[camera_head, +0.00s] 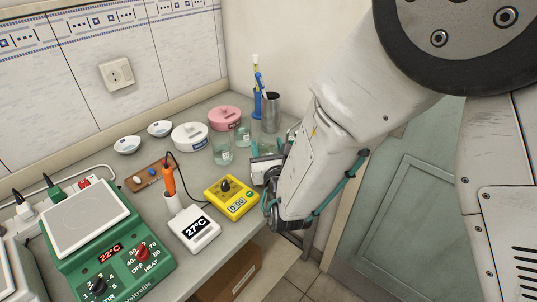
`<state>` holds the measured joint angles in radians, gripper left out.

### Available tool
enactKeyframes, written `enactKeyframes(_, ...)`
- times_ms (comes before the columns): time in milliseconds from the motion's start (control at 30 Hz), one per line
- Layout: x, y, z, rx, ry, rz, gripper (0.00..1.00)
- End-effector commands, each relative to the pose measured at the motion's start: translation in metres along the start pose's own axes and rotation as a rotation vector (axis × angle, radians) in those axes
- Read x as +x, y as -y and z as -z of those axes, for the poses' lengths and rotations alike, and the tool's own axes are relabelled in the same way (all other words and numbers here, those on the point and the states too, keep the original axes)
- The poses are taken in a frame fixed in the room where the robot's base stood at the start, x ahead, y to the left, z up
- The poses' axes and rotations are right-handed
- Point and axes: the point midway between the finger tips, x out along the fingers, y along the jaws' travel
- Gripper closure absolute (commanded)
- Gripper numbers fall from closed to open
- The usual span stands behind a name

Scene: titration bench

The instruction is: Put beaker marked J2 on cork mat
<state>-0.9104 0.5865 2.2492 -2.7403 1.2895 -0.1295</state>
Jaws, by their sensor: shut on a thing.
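My gripper (264,158) is at the right part of the bench, near its edge, partly hidden by my own arm. Its teal fingers are shut on what looks like a clear glass beaker (267,147), mostly hidden; no mark can be read on it. Two other clear glass beakers stand left of my gripper, one nearer (222,153) and one farther back (243,138). Their labels are too small to read. A flat brown board (165,165) with small pieces on it lies by the wall; I cannot tell whether it is the cork mat.
The bench edge is close to my gripper.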

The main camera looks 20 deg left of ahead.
Motion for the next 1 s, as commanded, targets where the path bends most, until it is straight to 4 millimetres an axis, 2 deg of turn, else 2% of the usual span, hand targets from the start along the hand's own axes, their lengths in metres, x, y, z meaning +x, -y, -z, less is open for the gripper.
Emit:
enactKeyframes(33,-0.001,0.001,0.010,-0.002,-0.005,0.001,0.74)
enactKeyframes(200,-0.001,0.001,0.028,-0.002,-0.003,0.001,0.74)
enactKeyframes(600,-0.001,0.001,0.034,-0.001,-0.003,0.002,0.74)
enactKeyframes(633,-0.001,0.002,0.034,-0.001,-0.003,0.002,0.45)
enactKeyframes(700,-0.001,0.002,0.034,-0.001,-0.002,0.002,0.26)
enactKeyframes(1000,-0.001,0.002,0.032,-0.001,-0.002,0.002,0.26)
